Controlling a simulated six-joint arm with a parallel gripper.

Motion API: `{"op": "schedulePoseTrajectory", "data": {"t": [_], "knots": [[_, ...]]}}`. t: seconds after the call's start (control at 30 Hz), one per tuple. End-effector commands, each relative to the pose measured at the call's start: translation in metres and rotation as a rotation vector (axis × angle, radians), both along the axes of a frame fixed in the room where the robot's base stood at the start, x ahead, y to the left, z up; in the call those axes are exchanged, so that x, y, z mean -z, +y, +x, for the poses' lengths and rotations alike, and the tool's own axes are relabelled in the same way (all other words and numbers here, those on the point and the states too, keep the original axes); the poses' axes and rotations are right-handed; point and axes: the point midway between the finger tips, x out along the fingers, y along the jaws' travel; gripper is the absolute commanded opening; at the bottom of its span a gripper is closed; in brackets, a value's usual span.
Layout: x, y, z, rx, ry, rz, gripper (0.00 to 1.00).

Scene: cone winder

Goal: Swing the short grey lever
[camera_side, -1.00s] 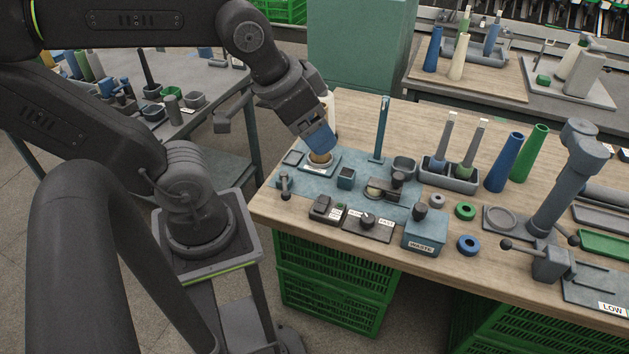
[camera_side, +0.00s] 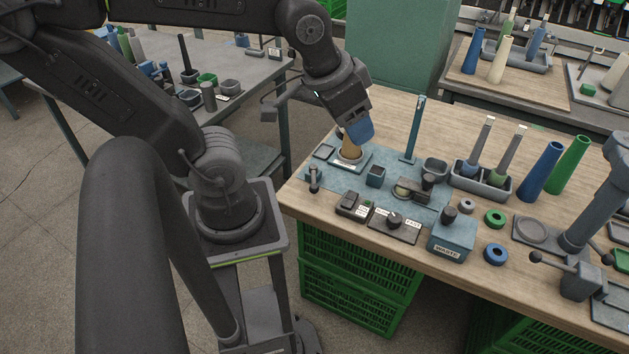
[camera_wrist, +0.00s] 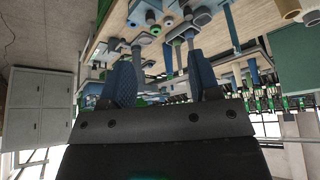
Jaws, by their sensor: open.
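The short grey lever (camera_side: 314,180) appears to be the small upright one with a rounded knob at the left front of the blue plate. My gripper (camera_side: 359,133) is above the plate, to the right of and behind that lever, apart from it. Its blue fingers are spread and empty in the wrist view (camera_wrist: 163,82). A tan piece (camera_side: 350,149) stands on a round seat just below the fingers, partly hidden by them. I cannot pick out the lever surely in the wrist view.
A tall blue post (camera_side: 413,130) stands right of my gripper. A switch box (camera_side: 354,204), a knob panel (camera_side: 394,224) and a waste box (camera_side: 452,240) line the bench front. A larger grey stand (camera_side: 590,225) with ball-ended handles is at the right.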

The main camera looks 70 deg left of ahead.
Motion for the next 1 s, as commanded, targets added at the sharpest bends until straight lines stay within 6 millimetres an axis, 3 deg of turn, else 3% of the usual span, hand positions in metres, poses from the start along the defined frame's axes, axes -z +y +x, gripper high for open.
{"op": "schedulePoseTrajectory", "data": {"t": [0.3, 0.6, 0.77, 1.0], "knots": [[0.080, 0.086, 0.042, -0.457, 0.250, -0.016, 0.57], [0.167, 0.160, 0.032, -0.824, 0.446, -0.053, 0.57], [0.191, 0.175, 0.023, -0.910, 0.491, -0.065, 0.57], [0.210, 0.179, 0.018, -0.929, 0.505, -0.068, 0.57]]}}
